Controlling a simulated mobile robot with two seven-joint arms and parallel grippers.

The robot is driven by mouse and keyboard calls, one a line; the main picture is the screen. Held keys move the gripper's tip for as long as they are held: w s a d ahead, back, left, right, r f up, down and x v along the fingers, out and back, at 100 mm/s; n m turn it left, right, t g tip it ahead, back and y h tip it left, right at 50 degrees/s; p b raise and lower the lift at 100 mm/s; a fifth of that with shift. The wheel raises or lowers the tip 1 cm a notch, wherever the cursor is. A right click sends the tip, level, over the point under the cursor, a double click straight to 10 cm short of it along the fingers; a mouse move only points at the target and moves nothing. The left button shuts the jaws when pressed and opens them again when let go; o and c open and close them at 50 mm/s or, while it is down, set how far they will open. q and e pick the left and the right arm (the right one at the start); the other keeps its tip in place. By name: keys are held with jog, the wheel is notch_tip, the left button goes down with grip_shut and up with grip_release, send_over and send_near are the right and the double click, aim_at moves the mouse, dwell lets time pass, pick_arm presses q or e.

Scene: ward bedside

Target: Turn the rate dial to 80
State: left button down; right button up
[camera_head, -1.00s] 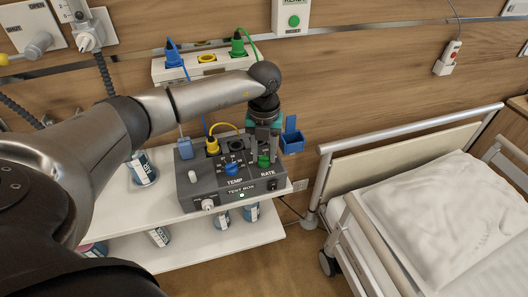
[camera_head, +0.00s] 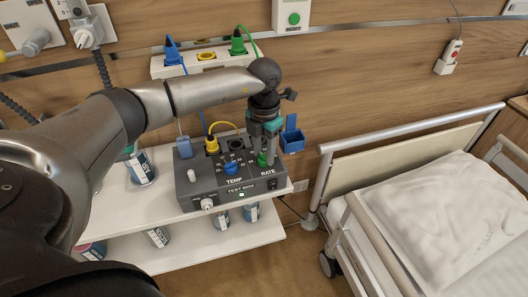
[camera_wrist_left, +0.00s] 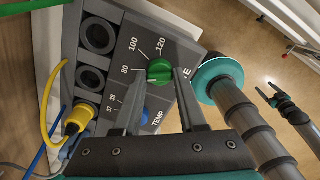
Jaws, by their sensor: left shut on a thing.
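The green rate dial (camera_head: 263,160) is on the right of the grey test box (camera_head: 228,188), above the word RATE. My left gripper (camera_head: 262,158) points down over it. In the left wrist view its fingers (camera_wrist_left: 158,85) are shut on the green dial (camera_wrist_left: 160,70), one on each side. The labels 80, 100 and 120 show around it. The dial's white mark is on its left lower side, towards 80; its exact reading is hard to tell. My right gripper (camera_wrist_left: 270,90) is small in the left wrist view, away from the box, its fingers apparently apart and empty.
The blue temp dial (camera_head: 231,168) is left of the rate dial. A yellow plug (camera_head: 212,145) with its cable is at the box's back. The box stands on a white shelf (camera_head: 240,232); the bed (camera_head: 430,215) is to the right.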

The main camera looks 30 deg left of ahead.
aim_at(265, 155)
pick_arm(q)
jog(key=shift+w+r+m, duration=0.1)
jog(key=shift+m, duration=0.5)
jog(key=shift+c, duration=2.3)
grip_release()
notch_tip(265, 155, up, 15)
jog(key=shift+p, duration=0.45)
jog(key=shift+d, duration=0.1)
